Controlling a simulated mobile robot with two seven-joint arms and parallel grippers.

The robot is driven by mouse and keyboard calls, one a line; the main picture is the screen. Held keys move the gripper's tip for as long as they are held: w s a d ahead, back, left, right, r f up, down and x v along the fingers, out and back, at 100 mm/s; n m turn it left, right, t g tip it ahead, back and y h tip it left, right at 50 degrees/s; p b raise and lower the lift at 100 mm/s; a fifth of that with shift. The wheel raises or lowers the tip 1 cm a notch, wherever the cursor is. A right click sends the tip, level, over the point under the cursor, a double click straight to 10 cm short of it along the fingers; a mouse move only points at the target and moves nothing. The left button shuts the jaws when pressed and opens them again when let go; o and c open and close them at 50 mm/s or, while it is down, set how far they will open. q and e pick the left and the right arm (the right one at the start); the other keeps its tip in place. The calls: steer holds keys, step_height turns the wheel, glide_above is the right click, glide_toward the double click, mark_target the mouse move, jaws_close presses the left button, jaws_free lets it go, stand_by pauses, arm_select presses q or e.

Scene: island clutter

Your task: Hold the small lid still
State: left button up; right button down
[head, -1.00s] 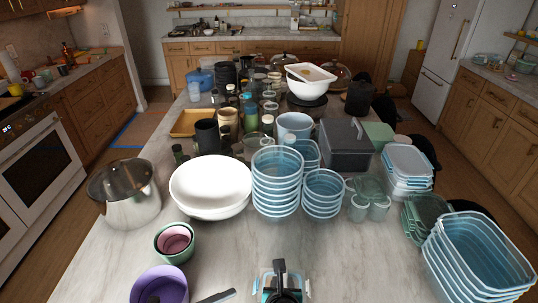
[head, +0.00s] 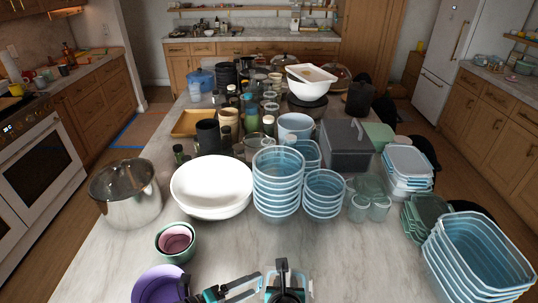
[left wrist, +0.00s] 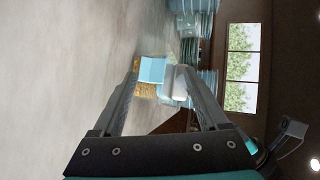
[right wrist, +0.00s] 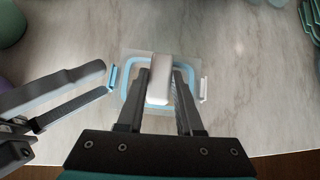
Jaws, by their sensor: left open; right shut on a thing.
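The small lid (right wrist: 199,62), clear with a blue seal and side flaps, lies near the counter's front edge, under my right gripper. Its left blue flap (right wrist: 114,77) and right pale flap (right wrist: 204,88) stick out. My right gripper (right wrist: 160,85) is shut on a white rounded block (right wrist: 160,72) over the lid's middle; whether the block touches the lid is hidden. My left gripper (head: 256,283) is open and empty, at the lid's left side.
A purple bowl (head: 150,281) sits close to my left arm, with nested green and pink bowls (head: 176,241) behind it. Stacked blue containers (head: 277,190) stand farther back, and large blue tubs (head: 475,265) at right. The counter between lid and tubs is clear.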

arm_select(q)
steer(key=shift+w+d+r, duration=0.1)
steer(key=shift+w+d, duration=0.15)
steer(key=shift+d, duration=0.35)
steer(key=shift+r, duration=0.2)
steer(key=shift+w+a+r, duration=0.1)
steer(key=shift+w+a, duration=0.05)
steer(key=shift+a, duration=0.45)
steer(key=shift+w+a+r, duration=0.1)
steer(key=shift+a, duration=0.45)
steer(key=shift+a+r, duration=0.15)
steer(key=shift+a, duration=1.45)
steer(key=shift+s, duration=0.1)
steer(key=shift+s+a+r, duration=0.15)
steer(key=shift+s+a, duration=0.05)
steer(key=shift+s, duration=0.5)
steer(key=shift+s+a+r, duration=0.2)
steer(key=shift+s, duration=0.55)
steer(key=shift+s+a+r, duration=0.15)
steer(key=shift+s+a, duration=0.05)
steer(key=shift+s, duration=0.5)
steer(key=shift+x, duration=4)
steer(key=shift+s, duration=0.1)
